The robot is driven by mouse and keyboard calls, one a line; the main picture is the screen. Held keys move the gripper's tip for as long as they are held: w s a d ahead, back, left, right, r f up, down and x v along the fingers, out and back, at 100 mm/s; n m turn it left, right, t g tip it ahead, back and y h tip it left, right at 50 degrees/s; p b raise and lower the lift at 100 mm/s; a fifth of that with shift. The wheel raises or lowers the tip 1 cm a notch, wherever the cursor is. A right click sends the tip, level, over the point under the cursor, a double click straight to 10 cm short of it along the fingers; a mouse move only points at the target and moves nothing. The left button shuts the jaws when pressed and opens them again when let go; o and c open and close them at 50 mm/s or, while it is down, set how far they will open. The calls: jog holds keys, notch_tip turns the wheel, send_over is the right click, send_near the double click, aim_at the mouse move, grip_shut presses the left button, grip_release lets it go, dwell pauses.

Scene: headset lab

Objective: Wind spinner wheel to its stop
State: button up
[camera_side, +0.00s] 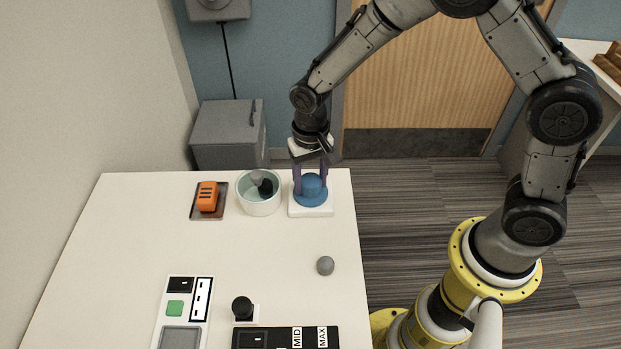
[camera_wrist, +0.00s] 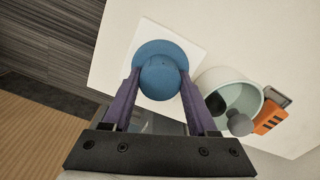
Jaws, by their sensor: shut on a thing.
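The spinner wheel (camera_side: 312,187) is a blue disc with a rounded blue knob on a white square base (camera_side: 325,211), at the far right corner of the table. My gripper (camera_side: 311,184) points down over it, with one purple finger on each side of the knob. In the wrist view the knob (camera_wrist: 161,77) sits between the two fingertips (camera_wrist: 160,80), above the wider blue disc. The gripper is shut on the knob. No mark showing the wheel's stop can be made out.
A white bowl (camera_side: 246,203) with dark and grey items inside stands close left of the wheel. A grey ball (camera_side: 325,265), a black knob (camera_side: 242,307) and panels (camera_side: 174,308) lie nearer. The table's middle is clear.

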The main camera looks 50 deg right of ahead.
aim_at(311, 180)
jog(key=shift+r, duration=0.1)
dwell(0.3)
jog(key=o, duration=1.4)
jog(key=shift+c, duration=0.2)
notch_tip(311, 180, up, 14)
